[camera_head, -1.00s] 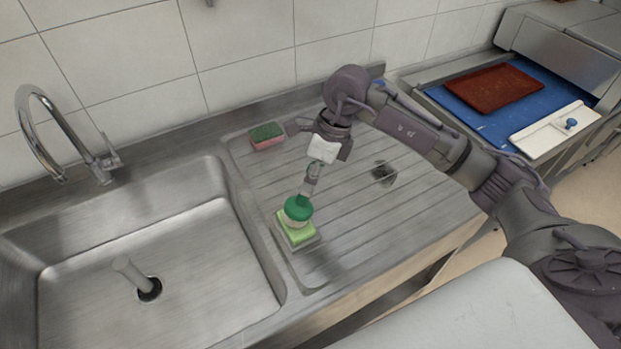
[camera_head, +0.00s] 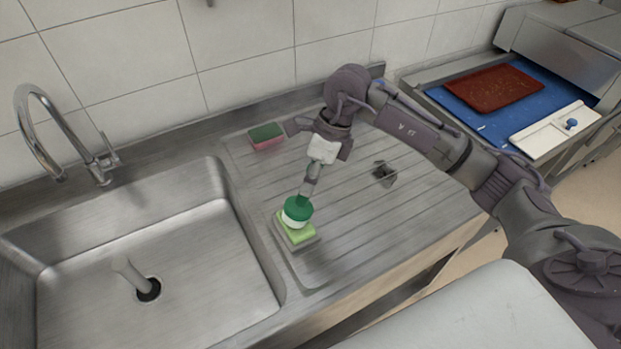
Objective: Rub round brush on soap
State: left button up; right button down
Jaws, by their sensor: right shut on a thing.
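The round brush (camera_head: 297,210) has a green top and a white lower part. My right gripper (camera_head: 309,182) is shut on it and holds it from above. The soap (camera_head: 300,235) is a light green block in a grey dish (camera_head: 307,245) on the drainboard's front left part. The brush is over the soap and looks in contact with it, hiding its far part. My left gripper is not in view.
A pink and green sponge (camera_head: 266,137) lies at the back of the ribbed drainboard (camera_head: 350,225). A small dark object (camera_head: 384,173) is to the right. The sink (camera_head: 190,275) with a faucet (camera_head: 62,135) is at left.

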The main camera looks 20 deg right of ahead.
dwell(0.3)
jog(key=shift+r+p, duration=1.9)
jog(key=shift+r, duration=1.6)
